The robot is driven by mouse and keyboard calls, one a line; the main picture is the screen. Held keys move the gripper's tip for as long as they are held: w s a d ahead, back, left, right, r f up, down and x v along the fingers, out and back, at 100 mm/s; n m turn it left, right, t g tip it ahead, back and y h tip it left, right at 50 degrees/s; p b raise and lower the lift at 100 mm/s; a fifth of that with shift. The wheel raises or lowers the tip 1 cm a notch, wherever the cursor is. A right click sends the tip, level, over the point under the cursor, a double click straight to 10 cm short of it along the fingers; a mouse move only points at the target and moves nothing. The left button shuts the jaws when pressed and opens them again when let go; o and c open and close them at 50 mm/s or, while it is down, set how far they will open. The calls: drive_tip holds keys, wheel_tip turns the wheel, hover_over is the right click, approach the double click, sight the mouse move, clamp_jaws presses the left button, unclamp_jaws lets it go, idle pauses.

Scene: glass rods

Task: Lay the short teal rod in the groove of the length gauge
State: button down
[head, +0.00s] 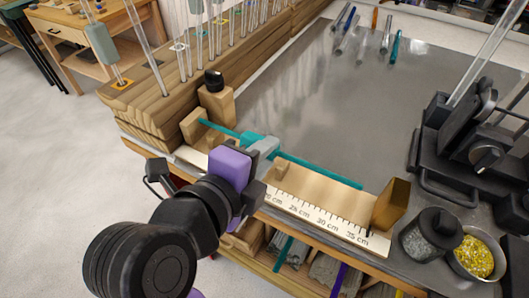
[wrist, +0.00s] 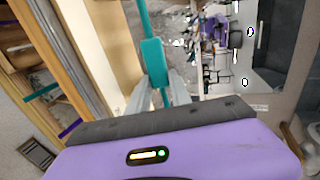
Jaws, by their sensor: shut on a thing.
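A thin teal rod (head: 315,172) runs lengthwise over the wooden length gauge (head: 330,192), which has a white centimetre scale and an upright block at each end. My gripper (head: 262,146) is shut around the rod left of its middle, just above the gauge. The rod's left end is close to the left end block and its right end stops short of the right one. In the wrist view the rod (wrist: 143,22) passes between my fingers. I cannot tell whether the rod touches the groove floor; my gripper hides part of the gauge.
Several glass rods (head: 360,35) lie at the back of the grey worktop. A wooden rack (head: 150,85) with upright rods stands at the left. A black apparatus (head: 470,140), a dark jar (head: 432,232) and a bowl of yellow bits (head: 476,256) are at the right. The worktop's middle is clear.

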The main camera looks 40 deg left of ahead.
drive_tip(key=shift+f+b, duration=0.9)
drive_tip(key=shift+b, duration=0.35)
idle(0.5)
drive_tip(key=c, duration=1.1)
unclamp_jaws()
drive_tip(key=v, duration=0.8)
drive_tip(key=shift+b, duration=0.4)
